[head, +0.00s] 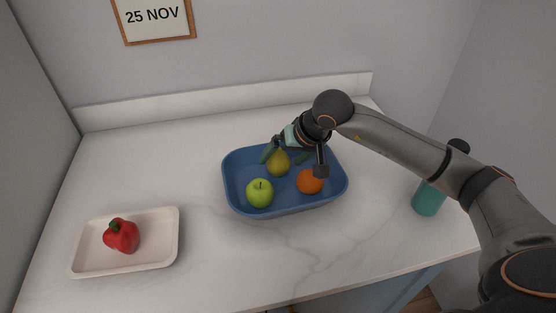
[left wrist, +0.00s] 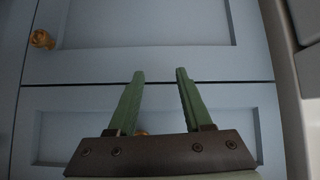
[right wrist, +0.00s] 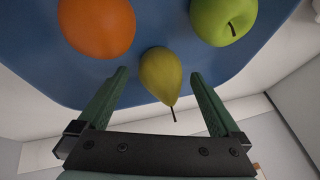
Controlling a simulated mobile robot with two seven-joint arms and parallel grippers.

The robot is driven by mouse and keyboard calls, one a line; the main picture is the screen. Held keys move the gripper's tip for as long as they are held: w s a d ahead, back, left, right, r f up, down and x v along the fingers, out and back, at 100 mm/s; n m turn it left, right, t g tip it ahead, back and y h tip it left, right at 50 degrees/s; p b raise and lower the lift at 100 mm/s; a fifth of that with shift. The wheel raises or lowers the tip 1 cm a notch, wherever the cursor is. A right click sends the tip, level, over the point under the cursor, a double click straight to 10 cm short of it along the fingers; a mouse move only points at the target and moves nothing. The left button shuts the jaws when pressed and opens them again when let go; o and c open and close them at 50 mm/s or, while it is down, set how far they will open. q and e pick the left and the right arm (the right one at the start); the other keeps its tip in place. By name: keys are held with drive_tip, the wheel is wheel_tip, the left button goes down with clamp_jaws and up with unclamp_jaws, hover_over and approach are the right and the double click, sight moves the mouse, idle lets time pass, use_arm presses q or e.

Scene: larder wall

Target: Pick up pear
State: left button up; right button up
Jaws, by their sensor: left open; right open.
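A yellow-green pear (head: 278,163) lies in the blue tray (head: 232,197), behind the green apple and the orange. My right gripper (head: 288,154) reaches into the tray from the right, with its fingers either side of the pear. In the right wrist view the pear (right wrist: 160,76) shows between and just beyond the open fingertips (right wrist: 159,80), its stem toward the gripper. I cannot tell whether a finger touches it. My left gripper (left wrist: 159,76) is open and empty in the left wrist view, facing blue cabinet fronts.
In the tray, a green apple (head: 260,193) sits front left and an orange (head: 309,182) front right, close to the pear. A white dish (head: 157,253) holds a red pepper (head: 122,236). A teal bottle (head: 428,199) stands at the right.

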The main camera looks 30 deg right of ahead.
drive_tip(key=shift+x, duration=0.95)
drive_tip(key=shift+c, duration=0.2)
drive_tip(key=c, duration=1.5)
drive_tip(key=shift+r, duration=0.15)
